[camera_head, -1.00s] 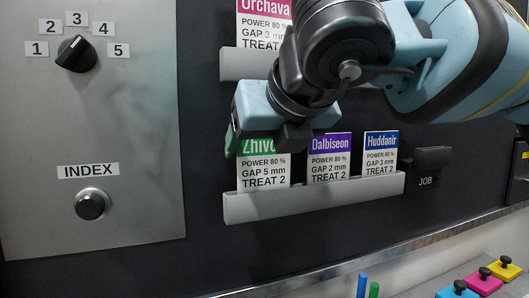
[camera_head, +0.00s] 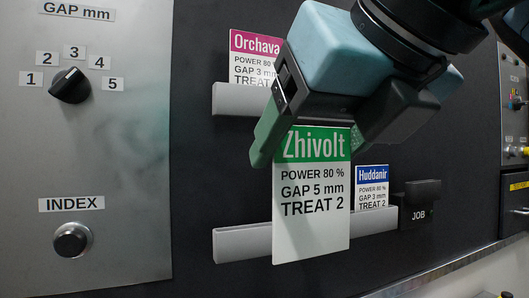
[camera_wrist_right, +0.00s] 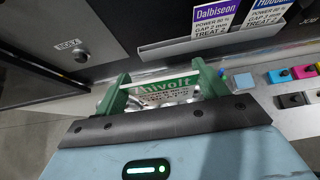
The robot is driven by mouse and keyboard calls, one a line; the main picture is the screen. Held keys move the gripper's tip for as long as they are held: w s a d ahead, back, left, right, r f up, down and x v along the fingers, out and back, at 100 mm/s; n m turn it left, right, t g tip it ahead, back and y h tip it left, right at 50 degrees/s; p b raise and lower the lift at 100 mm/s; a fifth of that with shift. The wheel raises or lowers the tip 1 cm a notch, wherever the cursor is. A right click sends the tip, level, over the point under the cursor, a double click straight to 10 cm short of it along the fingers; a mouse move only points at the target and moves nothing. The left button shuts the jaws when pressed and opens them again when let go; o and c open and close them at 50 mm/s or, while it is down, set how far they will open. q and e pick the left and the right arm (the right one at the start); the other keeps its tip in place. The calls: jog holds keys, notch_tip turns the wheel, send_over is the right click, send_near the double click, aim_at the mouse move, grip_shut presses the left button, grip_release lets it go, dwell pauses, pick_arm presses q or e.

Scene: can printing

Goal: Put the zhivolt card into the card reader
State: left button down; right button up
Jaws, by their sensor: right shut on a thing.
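The Zhivolt card (camera_head: 312,215), white with a green header, hangs upright from my right gripper (camera_head: 309,147). The gripper is shut on its top edge and holds it out in front of the lower card rack (camera_head: 240,243). In the right wrist view the card (camera_wrist_right: 165,88) sits between the green fingers. A black holder labelled JOB (camera_head: 418,216), which looks like the card reader, is on the panel to the right of the rack; its slot cannot be made out. My left gripper is not in view.
The Huddanir card (camera_head: 372,188) stands in the lower rack. The Dalbiseon card (camera_wrist_right: 214,15) shows in the right wrist view. The Orchava card (camera_head: 248,62) stands in the upper rack (camera_head: 235,98). A steel panel with a dial (camera_head: 70,86) and INDEX button (camera_head: 72,240) is at left.

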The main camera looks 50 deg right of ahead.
jog(key=shift+s+a+r, duration=0.1)
jog(key=shift+s+a, duration=0.2)
jog(key=shift+s, duration=0.2)
jog(key=shift+s+a, duration=0.3)
jog(key=shift+s, duration=0.2)
jog(key=shift+r, duration=0.1)
